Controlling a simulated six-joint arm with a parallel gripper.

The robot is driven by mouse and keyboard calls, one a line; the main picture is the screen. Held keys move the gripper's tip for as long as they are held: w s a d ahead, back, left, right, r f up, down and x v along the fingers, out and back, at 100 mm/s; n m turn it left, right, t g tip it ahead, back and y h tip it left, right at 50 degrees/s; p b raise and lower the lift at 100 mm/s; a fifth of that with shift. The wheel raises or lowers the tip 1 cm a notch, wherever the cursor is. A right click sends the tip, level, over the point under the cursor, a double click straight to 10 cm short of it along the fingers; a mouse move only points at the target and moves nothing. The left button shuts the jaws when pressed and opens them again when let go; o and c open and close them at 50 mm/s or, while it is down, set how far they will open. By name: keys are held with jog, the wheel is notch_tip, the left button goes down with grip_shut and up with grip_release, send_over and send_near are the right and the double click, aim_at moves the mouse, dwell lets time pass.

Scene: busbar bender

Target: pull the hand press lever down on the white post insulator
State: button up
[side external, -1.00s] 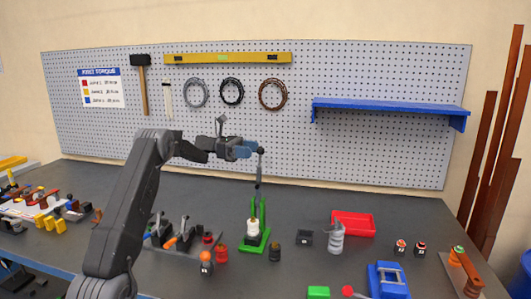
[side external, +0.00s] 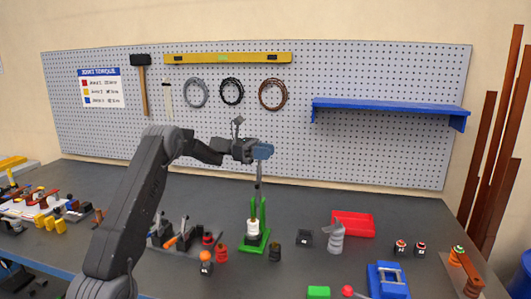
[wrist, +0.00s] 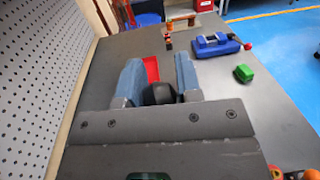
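The hand press is a green frame (side external: 265,238) on the bench, with a white post insulator (side external: 253,228) standing in it. Its dark lever (side external: 259,180) stands nearly upright above the frame. My gripper (side external: 264,152) is at the lever's top end and hides the knob in the side view. In the wrist view the round black knob (wrist: 160,93) sits between the two blue fingers of my gripper (wrist: 160,75) and about fills the gap. I cannot tell whether the fingers press on it.
A grey cylinder (side external: 336,237) and a red tray (side external: 354,224) stand right of the press. A blue vise-like block (side external: 388,280) and a green block (side external: 318,292) are nearer the front. Left of the press are toggle clamps (side external: 168,235) and small red parts. The pegboard (side external: 210,130) rises behind.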

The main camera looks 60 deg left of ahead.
grip_shut()
jog(key=shift+s, duration=0.1)
jog(key=s+d+f+m+y, duration=0.1)
jog(key=s+d+f+m, duration=0.3)
jog(key=s+d+m, duration=0.6)
jog(key=s+d+f+m, duration=0.2)
jog(key=f+m, duration=0.2)
jog(key=f, duration=0.2)
jog(key=s+d+f+m+y, duration=0.1)
jog(key=s+d+f+m, duration=0.1)
jog(key=f+m, duration=0.3)
jog(key=shift+d+f+t+y, duration=0.15)
jog(key=shift+f+t+y, duration=0.2)
jog(key=shift+f, duration=0.9)
jog(key=shift+s, duration=0.15)
jog(key=o, duration=0.5)
grip_release()
